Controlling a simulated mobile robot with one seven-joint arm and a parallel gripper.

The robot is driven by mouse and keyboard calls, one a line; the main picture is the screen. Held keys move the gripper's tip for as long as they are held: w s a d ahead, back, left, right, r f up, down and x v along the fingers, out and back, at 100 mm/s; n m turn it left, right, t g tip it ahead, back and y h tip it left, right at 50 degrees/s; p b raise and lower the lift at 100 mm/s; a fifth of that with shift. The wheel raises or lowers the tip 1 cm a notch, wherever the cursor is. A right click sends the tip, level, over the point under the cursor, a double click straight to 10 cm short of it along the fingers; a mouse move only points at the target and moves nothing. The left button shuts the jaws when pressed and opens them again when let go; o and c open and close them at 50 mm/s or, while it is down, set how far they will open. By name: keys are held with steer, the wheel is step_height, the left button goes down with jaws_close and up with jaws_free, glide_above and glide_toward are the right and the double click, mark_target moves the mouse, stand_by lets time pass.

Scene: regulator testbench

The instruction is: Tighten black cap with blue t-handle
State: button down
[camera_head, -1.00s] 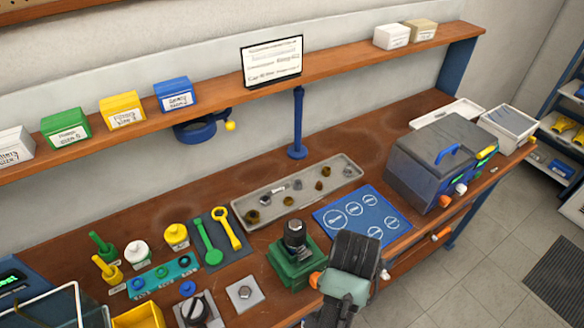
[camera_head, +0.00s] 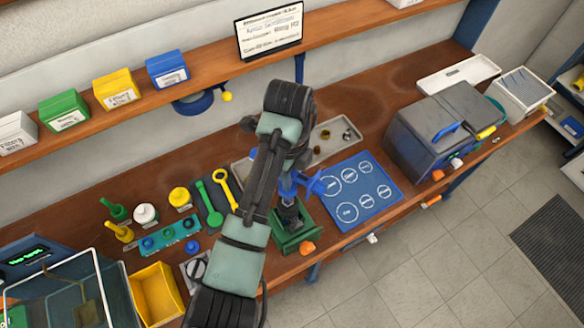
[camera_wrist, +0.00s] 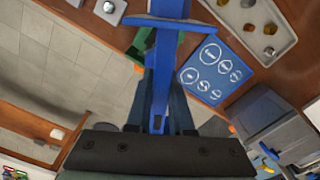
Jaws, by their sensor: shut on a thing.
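The blue T-handle (camera_head: 318,183) is in my gripper, above the green fixture (camera_head: 287,243). In the wrist view the T-handle (camera_wrist: 160,85) runs away from my gripper (camera_wrist: 162,110), with its crossbar near the top of the picture. The two dark fingers are shut on it. The part with the black cap (camera_head: 289,213) stands upright in the green fixture, just below the handle in the head view. The arm hides most of my gripper there, and I cannot tell whether the handle touches the cap. A bit of the green fixture (camera_wrist: 137,48) shows behind the handle.
The blue mat with white circles (camera_head: 352,190) lies right of the fixture. A grey tray (camera_head: 335,130) of small fittings is behind the arm. Yellow and green wrenches (camera_head: 222,182) lie to the left. A dark case (camera_head: 437,140) stands at the right. The table's front edge is close.

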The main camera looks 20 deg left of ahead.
steer(key=shift+f+b, duration=2.1)
steer(key=shift+f, duration=0.55)
steer(key=shift+f+p, duration=0.35)
steer(key=shift+f, duration=0.45)
stand_by(1.4)
steer(key=shift+m+p, duration=0.3)
steer(key=shift+m, duration=0.5)
steer(key=shift+a, duration=0.1)
steer(key=shift+m, duration=0.8)
